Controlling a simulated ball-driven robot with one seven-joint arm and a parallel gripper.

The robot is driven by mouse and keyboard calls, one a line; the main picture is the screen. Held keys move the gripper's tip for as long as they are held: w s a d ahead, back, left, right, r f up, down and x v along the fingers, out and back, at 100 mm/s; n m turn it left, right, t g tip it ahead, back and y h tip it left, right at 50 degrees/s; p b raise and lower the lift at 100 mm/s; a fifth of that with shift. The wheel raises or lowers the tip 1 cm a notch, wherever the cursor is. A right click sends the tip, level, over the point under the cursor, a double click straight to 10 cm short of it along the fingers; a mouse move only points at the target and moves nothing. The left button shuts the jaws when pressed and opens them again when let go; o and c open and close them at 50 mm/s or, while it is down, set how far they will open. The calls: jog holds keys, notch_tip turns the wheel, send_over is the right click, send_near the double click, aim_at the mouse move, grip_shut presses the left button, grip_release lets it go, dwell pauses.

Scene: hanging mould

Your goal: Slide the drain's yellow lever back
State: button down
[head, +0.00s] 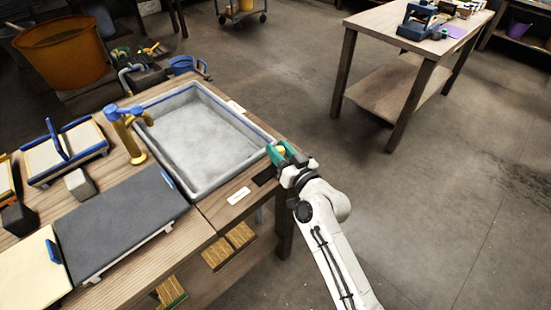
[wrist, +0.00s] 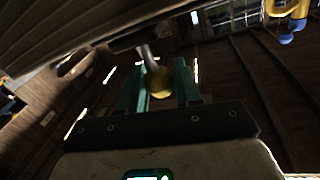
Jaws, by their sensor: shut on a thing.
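The drain's yellow lever (wrist: 159,83) shows in the wrist view as a round yellow knob on a short grey rod under the bench. My gripper (wrist: 159,92) has its green fingers on either side of the knob, shut on it. In the head view my gripper (head: 281,152) is at the right front corner of the grey sink basin (head: 258,137), with a bit of yellow between its fingers. The rest of the lever is hidden there by the gripper and the bench edge.
The wooden bench (head: 225,205) carries a blue and brass tap (head: 130,130) and a dark grey board (head: 115,222) left of the sink. A wooden table (head: 385,30) stands at the back right. The floor (head: 440,170) to the right is clear.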

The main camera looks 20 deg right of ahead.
jog(key=shift+d+r, duration=0.15)
jog(key=shift+d, duration=0.1)
jog(key=c, duration=0.8)
grip_release()
jog(key=shift+d, duration=0.15)
jog(key=shift+s, duration=0.4)
jog(key=s, duration=0.3)
jog(key=s+b, duration=0.1)
jog(key=s, duration=0.2)
jog(key=s+d+b, duration=0.1)
jog(key=s, duration=0.2)
jog(key=shift+s, duration=0.4)
